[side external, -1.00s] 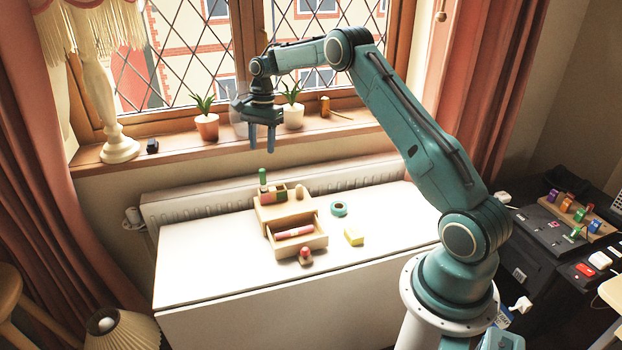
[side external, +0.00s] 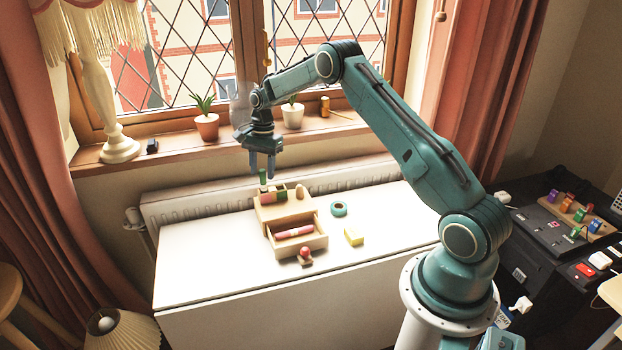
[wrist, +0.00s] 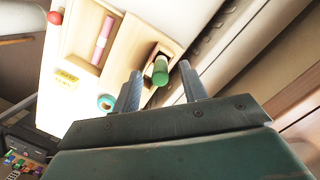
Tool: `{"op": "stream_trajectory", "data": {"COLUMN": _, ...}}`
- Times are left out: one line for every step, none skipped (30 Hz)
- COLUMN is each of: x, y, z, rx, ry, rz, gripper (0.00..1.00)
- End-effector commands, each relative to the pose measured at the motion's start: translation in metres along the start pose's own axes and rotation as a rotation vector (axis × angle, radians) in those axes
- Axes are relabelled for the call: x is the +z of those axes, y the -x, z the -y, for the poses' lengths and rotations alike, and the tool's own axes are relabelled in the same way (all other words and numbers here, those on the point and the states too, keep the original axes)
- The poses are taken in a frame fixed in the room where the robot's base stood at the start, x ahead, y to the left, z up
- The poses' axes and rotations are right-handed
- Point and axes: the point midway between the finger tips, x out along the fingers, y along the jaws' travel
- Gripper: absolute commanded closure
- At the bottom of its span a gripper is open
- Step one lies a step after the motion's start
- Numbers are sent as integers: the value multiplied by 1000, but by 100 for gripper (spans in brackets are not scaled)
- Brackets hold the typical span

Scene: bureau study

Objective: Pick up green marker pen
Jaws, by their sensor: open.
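In the wrist view the green marker pen (wrist: 160,70) shows end-on, between and beyond the two fingers. I cannot tell whether the fingertips overlap the pen's height.
The organizer's open drawer holds a pink pen (side external: 295,232). Potted plants (side external: 207,124) stand on the windowsill behind.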

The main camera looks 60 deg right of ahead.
Motion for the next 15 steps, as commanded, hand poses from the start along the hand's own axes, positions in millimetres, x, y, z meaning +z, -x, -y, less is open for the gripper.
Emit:
{"op": "stream_trajectory", "data": {"x": 0, "y": -7, "z": 0, "rx": 2, "ry": 0, "rz": 1, "gripper": 57}}
{"op": "stream_trajectory", "data": {"x": 0, "y": -10, "z": 0, "rx": 2, "ry": 1, "rz": 1, "gripper": 57}}
{"op": "stream_trajectory", "data": {"x": 0, "y": -16, "z": -1, "rx": 3, "ry": 1, "rz": 2, "gripper": 57}}
{"op": "stream_trajectory", "data": {"x": 0, "y": -19, "z": -1, "rx": 3, "ry": 2, "rz": 2, "gripper": 57}}
{"op": "stream_trajectory", "data": {"x": 0, "y": -23, "z": 0, "rx": 2, "ry": 2, "rz": 2, "gripper": 57}}
{"op": "stream_trajectory", "data": {"x": 0, "y": -27, "z": 0, "rx": 2, "ry": 2, "rz": 2, "gripper": 57}}
{"op": "stream_trajectory", "data": {"x": 0, "y": -30, "z": 0, "rx": 2, "ry": 1, "rz": 1, "gripper": 57}}
{"op": "stream_trajectory", "data": {"x": 0, "y": -32, "z": 0, "rx": 2, "ry": 1, "rz": 1, "gripper": 57}}
{"op": "stream_trajectory", "data": {"x": -1, "y": -35, "z": 0, "rx": 1, "ry": 1, "rz": 1, "gripper": 57}}
{"op": "stream_trajectory", "data": {"x": -1, "y": -36, "z": 0, "rx": 1, "ry": 1, "rz": 0, "gripper": 57}}
{"op": "stream_trajectory", "data": {"x": -1, "y": -38, "z": 0, "rx": 0, "ry": 1, "rz": 0, "gripper": 57}}
{"op": "stream_trajectory", "data": {"x": -1, "y": -39, "z": 0, "rx": 0, "ry": 1, "rz": 0, "gripper": 57}}
{"op": "stream_trajectory", "data": {"x": -1, "y": -39, "z": 0, "rx": 0, "ry": 0, "rz": 0, "gripper": 57}}
{"op": "stream_trajectory", "data": {"x": -1, "y": -39, "z": 0, "rx": 0, "ry": 1, "rz": 0, "gripper": 57}}
{"op": "stream_trajectory", "data": {"x": -1, "y": -39, "z": 0, "rx": 0, "ry": 1, "rz": 0, "gripper": 57}}
